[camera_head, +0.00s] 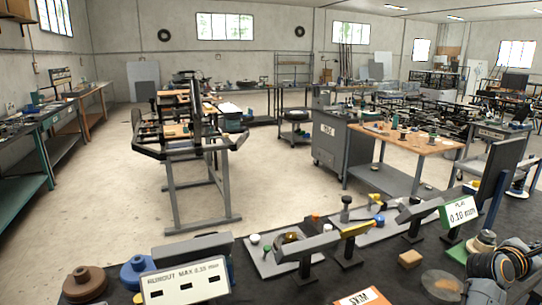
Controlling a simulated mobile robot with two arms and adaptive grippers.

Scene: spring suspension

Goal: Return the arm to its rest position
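What my grippers hold or touch is not shown.
The near bench (245,290) holds a runout sign (187,287), a brown spool (84,283), a blue spool (138,272), grey bars on stands (308,247) and a 0.10 mm sign (460,212). Beyond are a grey-framed workstation (178,197), a wood-topped bench (425,143) and open floor (285,180).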

